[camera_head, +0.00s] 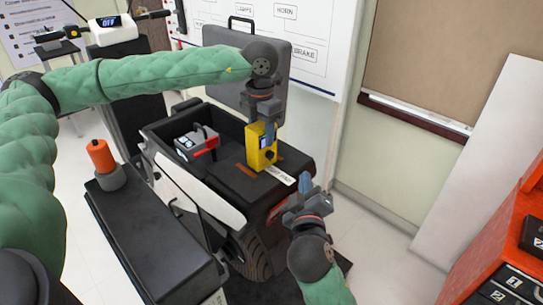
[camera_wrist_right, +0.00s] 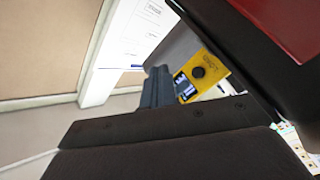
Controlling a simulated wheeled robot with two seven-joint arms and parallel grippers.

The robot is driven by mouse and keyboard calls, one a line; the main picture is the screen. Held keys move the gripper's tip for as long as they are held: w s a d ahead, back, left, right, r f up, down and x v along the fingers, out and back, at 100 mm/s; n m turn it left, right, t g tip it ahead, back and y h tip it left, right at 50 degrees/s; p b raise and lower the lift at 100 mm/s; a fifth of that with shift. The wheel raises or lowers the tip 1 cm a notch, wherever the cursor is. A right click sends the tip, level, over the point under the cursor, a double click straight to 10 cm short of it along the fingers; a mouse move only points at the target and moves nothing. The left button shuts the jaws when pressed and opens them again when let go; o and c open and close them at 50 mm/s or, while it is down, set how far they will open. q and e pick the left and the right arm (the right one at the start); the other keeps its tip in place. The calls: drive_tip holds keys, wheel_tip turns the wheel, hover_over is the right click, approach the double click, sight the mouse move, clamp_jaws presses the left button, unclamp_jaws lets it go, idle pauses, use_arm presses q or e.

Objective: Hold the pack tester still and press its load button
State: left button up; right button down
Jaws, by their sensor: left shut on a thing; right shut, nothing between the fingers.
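The yellow pack tester (camera_head: 256,156) stands upright on the black chassis deck (camera_head: 240,183) in the head view. My left gripper (camera_head: 267,133) comes down from above and is shut on the tester's upper part. In the right wrist view the tester (camera_wrist_right: 217,69) shows a lit screen and a round black load button (camera_wrist_right: 198,72) on its face. My right gripper (camera_head: 305,184) is shut and empty, to the right of the tester and apart from it in the head view. In the right wrist view its fingers (camera_wrist_right: 158,88) appear beside the tester's screen side.
A white label (camera_head: 281,176) lies by the tester. A grey case (camera_head: 245,65) stands behind. An orange-topped object (camera_head: 100,156) is at left, and a red rack (camera_head: 500,230) at right.

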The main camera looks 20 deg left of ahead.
sight(270, 155)
idle(0.3)
drive_tip(key=shift+w+a, duration=0.55)
drive_tip(key=shift+a, duration=0.8)
drive_tip(key=shift+w+a, duration=0.5)
drive_tip(key=shift+a, duration=0.85)
drive_tip(key=shift+w+a, duration=0.55)
drive_tip(key=shift+a, duration=0.8)
drive_tip(key=shift+w+a, duration=0.1)
drive_tip(key=shift+a, duration=0.05)
use_arm(q)
drive_tip(key=shift+s+d+r, duration=0.1)
drive_tip(key=shift+d, duration=0.15)
use_arm(e)
drive_tip(key=shift+r, duration=0.1)
